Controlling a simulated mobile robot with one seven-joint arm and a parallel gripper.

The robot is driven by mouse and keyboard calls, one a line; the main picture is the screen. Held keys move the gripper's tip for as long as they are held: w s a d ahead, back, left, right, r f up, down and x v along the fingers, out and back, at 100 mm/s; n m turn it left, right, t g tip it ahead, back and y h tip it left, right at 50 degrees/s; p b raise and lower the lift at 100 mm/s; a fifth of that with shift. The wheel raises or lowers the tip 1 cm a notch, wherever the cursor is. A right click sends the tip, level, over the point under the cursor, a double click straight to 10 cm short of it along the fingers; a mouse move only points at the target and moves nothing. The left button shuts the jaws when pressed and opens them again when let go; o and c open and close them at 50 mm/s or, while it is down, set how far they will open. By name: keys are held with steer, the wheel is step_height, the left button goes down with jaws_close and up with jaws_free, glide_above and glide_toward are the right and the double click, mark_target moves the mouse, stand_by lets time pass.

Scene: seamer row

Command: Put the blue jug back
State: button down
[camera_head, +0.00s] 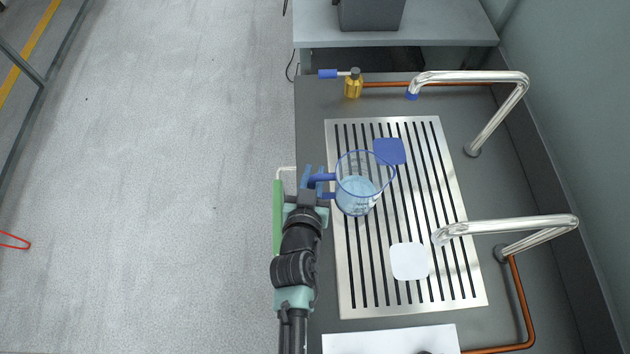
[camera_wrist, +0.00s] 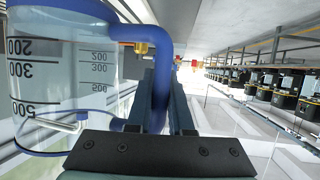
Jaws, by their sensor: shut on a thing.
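The blue jug (camera_head: 358,192) is a clear measuring jug with a blue rim and blue handle, with what looks like pale blue liquid low inside. It is over the slotted metal drain grate (camera_head: 447,205), just below and left of a blue square pad (camera_head: 391,151). I cannot tell whether it touches the grate. My gripper (camera_head: 319,182) is left of the jug and shut on its handle. In the wrist view the jug (camera_wrist: 62,75) fills the left side, and the gripper fingers (camera_wrist: 166,105) stand on both sides of the blue handle. A white square pad (camera_head: 409,262) lies lower on the grate.
A white sheet (camera_head: 390,340) lies in front. Open grey floor (camera_head: 180,180) is on the left.

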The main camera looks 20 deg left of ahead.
steer(key=shift+f+b, duration=0.5)
steer(key=shift+f, duration=1)
steer(key=shift+f, duration=0.2)
steer(key=c, duration=0.8)
jaws_free()
steer(key=shift+r, duration=0.15)
steer(key=b+v, duration=0.1)
steer(key=v, duration=1.1)
